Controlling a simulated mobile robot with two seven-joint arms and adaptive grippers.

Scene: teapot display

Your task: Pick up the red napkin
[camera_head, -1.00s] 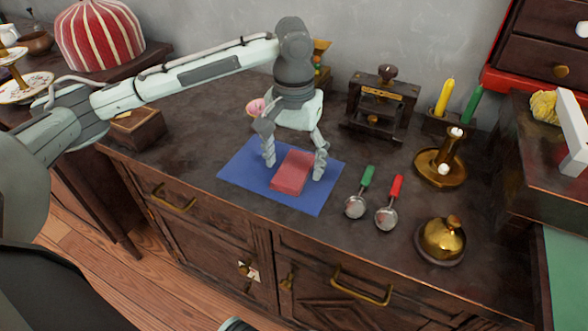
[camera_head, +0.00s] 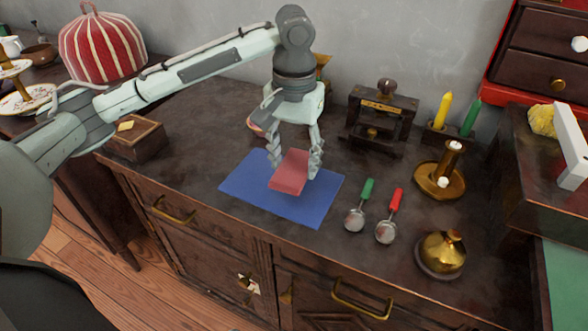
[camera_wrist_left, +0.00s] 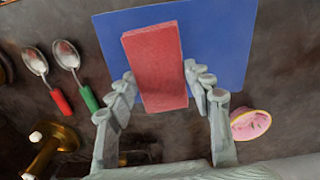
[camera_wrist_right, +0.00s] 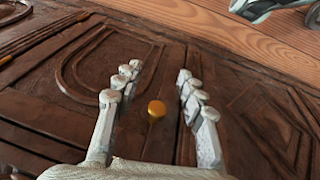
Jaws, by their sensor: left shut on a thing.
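The red napkin (camera_head: 289,173) is a folded flat block held between the fingers of my left gripper (camera_head: 294,168). It appears slightly raised above the blue mat (camera_head: 319,206), tilted a little in the head view. In the left wrist view the napkin (camera_wrist_left: 156,66) lies between the two fingers of my left gripper (camera_wrist_left: 160,88), with the blue mat (camera_wrist_left: 226,40) behind it. My right gripper (camera_wrist_right: 156,82) is open and empty in the right wrist view, in front of dark wooden cabinet doors with a brass knob (camera_wrist_right: 156,108).
Two spoons with green (camera_head: 367,190) and red (camera_head: 395,200) handles lie right of the mat. A pink cup (camera_wrist_left: 250,123) is near the left fingers.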

